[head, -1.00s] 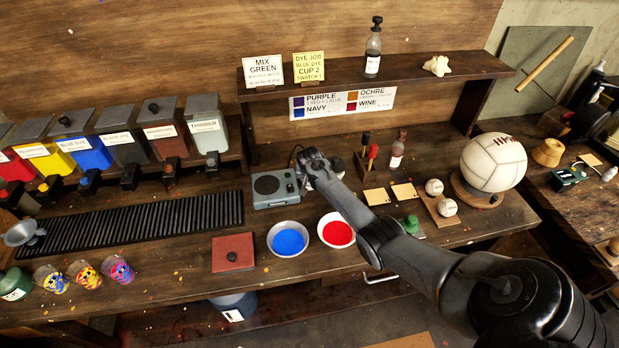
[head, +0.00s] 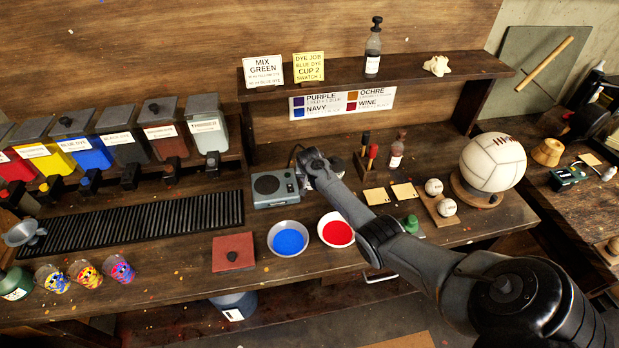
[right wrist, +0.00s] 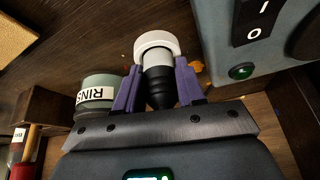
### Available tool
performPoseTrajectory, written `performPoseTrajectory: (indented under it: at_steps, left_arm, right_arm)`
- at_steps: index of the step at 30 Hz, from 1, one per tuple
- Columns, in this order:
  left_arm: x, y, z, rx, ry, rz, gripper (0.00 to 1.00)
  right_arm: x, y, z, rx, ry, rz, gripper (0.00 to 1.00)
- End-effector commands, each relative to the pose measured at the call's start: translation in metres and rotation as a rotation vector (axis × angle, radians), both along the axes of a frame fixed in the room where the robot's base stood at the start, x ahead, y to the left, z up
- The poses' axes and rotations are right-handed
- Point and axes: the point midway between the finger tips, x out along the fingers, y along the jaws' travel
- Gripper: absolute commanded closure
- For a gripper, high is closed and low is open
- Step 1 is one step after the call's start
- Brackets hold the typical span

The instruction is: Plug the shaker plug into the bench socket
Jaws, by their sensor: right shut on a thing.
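The shaker (head: 275,187) is a grey-blue box with a dark round plate on the bench. In the right wrist view its side (right wrist: 225,40) shows a rocker switch and a small green light. My right gripper (head: 306,168) is just right of the shaker. In the right wrist view the purple fingers of my right gripper (right wrist: 158,85) are shut on the black ribbed plug (right wrist: 160,88). A white round piece (right wrist: 156,44) sits at the plug's far end; I cannot tell whether it is the plug's head or the bench socket. My left gripper is out of view.
A jar labelled RINS (right wrist: 97,90) stands close left of the fingers. A blue dye bowl (head: 288,239) and a red dye bowl (head: 336,230) sit in front of the shaker. A tool rack (head: 366,160) and bottle (head: 397,150) stand right of the gripper.

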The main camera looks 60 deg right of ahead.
Motion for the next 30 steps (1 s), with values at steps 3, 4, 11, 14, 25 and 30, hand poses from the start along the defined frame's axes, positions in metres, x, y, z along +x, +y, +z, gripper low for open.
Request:
performPoseTrajectory:
  at_steps: [3, 4, 11, 14, 25, 30]
  left_arm:
    - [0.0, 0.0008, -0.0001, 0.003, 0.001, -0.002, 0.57]
    - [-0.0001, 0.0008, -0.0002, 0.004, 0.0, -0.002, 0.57]
    - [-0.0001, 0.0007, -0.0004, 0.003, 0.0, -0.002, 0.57]
    - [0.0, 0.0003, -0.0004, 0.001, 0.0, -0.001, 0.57]
    - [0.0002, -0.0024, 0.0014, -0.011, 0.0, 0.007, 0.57]
    - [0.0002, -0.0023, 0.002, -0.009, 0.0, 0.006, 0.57]
  right_arm:
    - [0.0001, 0.0, -0.0006, 0.0, 0.0, 0.0, 1.0]
    - [0.0002, 0.0, -0.0009, 0.0, 0.0, 0.0, 1.0]
    - [0.0001, 0.0002, -0.0038, 0.0, 0.0, 0.0, 1.0]
    - [-0.0001, 0.0002, -0.0046, 0.001, 0.0, 0.0, 1.0]
    - [-0.0008, 0.0006, -0.0054, 0.0, 0.008, 0.0, 1.0]
    - [-0.0016, 0.0006, -0.0069, -0.001, 0.016, -0.001, 1.0]
